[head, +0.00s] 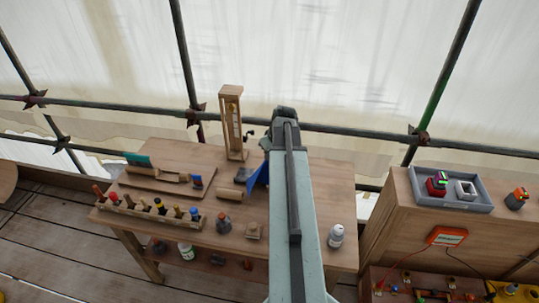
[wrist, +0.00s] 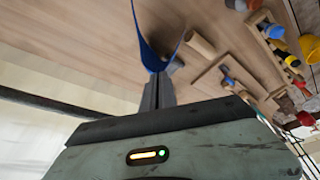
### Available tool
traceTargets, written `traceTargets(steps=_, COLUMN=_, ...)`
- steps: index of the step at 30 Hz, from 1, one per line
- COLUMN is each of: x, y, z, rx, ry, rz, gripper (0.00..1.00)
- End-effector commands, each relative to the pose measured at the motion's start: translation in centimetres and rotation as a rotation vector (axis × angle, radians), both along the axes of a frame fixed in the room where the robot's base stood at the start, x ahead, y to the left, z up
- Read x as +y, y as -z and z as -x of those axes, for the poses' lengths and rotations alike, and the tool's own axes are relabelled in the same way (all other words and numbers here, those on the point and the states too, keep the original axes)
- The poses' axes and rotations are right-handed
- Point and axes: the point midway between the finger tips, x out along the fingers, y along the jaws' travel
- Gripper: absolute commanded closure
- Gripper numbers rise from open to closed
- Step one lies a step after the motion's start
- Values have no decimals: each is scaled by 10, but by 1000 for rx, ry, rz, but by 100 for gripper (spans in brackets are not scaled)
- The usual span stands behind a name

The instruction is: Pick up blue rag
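The blue rag (head: 260,174) shows in the head view as a pointed blue flap just left of my arm, near the far part of the workbench. Its right side is hidden behind my arm. In the wrist view the blue rag (wrist: 147,50) is a thin folded strip at the tips of my gripper (wrist: 157,78). The fingers are close together with the cloth between them, so my gripper is shut on the rag. The rag appears to hang from the fingertips over the bench; whether its lower edge touches the bench is unclear.
The wooden workbench (head: 285,237) holds a tool rack (head: 150,211), a tall wooden stand (head: 232,125) and a white bottle (head: 336,235). A cabinet (head: 410,230) with a grey tray (head: 418,190) stands at right. Scaffold poles and pale sheeting run behind.

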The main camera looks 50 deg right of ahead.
Motion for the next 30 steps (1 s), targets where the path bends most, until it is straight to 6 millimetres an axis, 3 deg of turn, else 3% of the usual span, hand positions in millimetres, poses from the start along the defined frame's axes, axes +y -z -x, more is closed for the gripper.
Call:
traceTargets(steps=1, x=0, y=-31, z=0, rx=0, ry=0, rz=0, gripper=100)
traceTargets(steps=3, x=0, y=-50, z=0, rx=0, ry=0, rz=0, gripper=100)
traceTargets(steps=6, x=0, y=-61, z=0, rx=0, ry=0, rz=0, gripper=100)
traceTargets(steps=11, x=0, y=-58, z=0, rx=0, ry=0, rz=0, gripper=100)
traceTargets(steps=14, x=0, y=-76, z=0, rx=0, ry=0, rz=0, gripper=100)
traceTargets(steps=21, x=0, y=-144, z=0, rx=0, ry=0, rz=0, gripper=100)
traceTargets(steps=24, x=0, y=-151, z=0, rx=0, ry=0, rz=0, gripper=100)
traceTargets(steps=30, x=0, y=-144, z=0, rx=0, ry=0, rz=0, gripper=100)
